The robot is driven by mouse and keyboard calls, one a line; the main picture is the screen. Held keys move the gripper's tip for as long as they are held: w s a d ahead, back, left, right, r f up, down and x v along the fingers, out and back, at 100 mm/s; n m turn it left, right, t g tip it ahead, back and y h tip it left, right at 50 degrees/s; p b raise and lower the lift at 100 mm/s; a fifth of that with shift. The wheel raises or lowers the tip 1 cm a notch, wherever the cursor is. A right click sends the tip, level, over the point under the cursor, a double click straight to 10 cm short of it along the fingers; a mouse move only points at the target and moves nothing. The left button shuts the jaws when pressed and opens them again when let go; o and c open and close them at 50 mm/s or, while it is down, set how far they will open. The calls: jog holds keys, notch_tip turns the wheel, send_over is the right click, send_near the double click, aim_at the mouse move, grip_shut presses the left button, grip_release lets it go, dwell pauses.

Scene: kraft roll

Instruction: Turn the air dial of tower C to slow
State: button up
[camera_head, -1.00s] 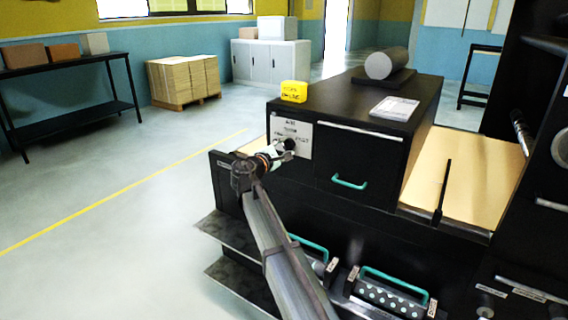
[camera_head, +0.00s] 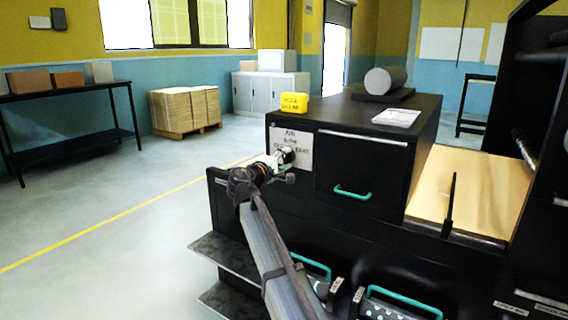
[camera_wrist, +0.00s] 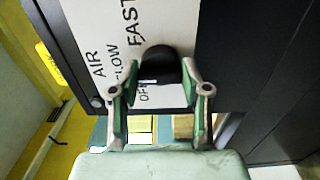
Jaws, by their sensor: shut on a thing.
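The air dial is a dark round knob (camera_wrist: 160,66) on a white label plate with AIR, FAST, OFF and a partly covered word ending in LOW. In the wrist view my gripper (camera_wrist: 160,80) is shut on the knob, one finger on each side. A small pale mark shows at the knob's lower edge near OFF; I cannot tell whether it is a pointer. In the head view the plate (camera_head: 300,142) is on the black cabinet's front left, and my gripper (camera_head: 286,160) covers the knob there. The tower's letter is not legible.
A yellow sign block (camera_head: 294,103), a white sheet (camera_head: 396,117) and a grey roll (camera_head: 386,80) are on the cabinet top. A drawer with a green handle (camera_head: 352,191) is right of the plate. Open floor lies to the left.

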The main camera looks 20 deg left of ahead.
jog(key=shift+w+r, duration=0.1)
jog(key=shift+r, duration=0.05)
jog(key=o, duration=1.1)
jog(key=shift+o, duration=0.2)
jog(key=s+a, duration=0.2)
jog(key=s, duration=0.9)
jog(key=shift+s+a, duration=0.15)
jog(key=shift+s, duration=0.25)
